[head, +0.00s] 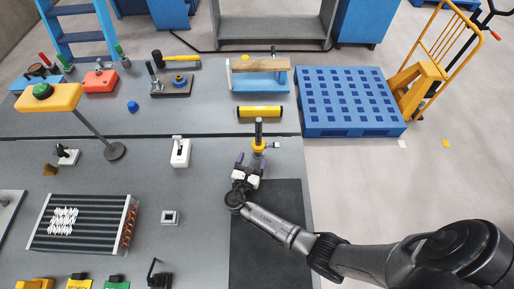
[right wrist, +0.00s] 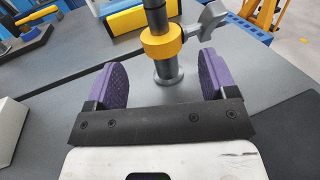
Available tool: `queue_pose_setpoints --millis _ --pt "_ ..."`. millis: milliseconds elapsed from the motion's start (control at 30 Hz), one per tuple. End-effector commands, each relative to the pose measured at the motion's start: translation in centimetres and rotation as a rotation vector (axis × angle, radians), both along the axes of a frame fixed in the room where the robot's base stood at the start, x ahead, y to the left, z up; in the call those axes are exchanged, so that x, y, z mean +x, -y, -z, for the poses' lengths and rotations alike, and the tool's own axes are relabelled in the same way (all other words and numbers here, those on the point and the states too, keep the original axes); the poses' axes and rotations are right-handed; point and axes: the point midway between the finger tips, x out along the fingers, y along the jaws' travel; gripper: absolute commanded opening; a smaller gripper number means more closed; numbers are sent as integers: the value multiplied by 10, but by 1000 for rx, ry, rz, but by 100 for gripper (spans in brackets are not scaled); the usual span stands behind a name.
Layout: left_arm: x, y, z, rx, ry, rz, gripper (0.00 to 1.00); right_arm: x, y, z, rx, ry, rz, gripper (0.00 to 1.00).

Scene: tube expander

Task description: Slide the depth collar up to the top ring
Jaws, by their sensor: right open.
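The depth collar (head: 259,146) is a yellow ring around a dark upright post (head: 258,128) near the table's right side. In the right wrist view the collar (right wrist: 160,43) shows a grey thumbscrew (right wrist: 208,25) on its right, and a grey post section and base lie below it. I cannot make out the top ring; the post's top is cut off in that view. My right gripper (head: 250,162) is open just in front of the post. Its purple-padded fingers (right wrist: 163,78) stand apart, left and right of the lower post, with nothing between the pads. My left gripper is not in view.
A white switch box (head: 180,152) is to the left. A dark mat (head: 268,255) lies under my right arm. A blue pallet (head: 350,100) is beyond the table.

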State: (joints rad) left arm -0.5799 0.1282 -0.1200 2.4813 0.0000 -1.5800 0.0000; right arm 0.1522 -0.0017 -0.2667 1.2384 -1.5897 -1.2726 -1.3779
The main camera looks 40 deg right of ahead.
Motion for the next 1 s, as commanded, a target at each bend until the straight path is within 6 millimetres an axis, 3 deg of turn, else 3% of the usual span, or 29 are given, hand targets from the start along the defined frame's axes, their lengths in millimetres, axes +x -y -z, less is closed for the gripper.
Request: queue_pose_setpoints --millis 333,833,1000 --pt "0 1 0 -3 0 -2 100 24 39 0 1 -1 1 78" --pt "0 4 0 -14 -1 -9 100 30 48 0 1 0 1 78" --pt "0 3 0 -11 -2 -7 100 30 48 0 1 0 1 64"
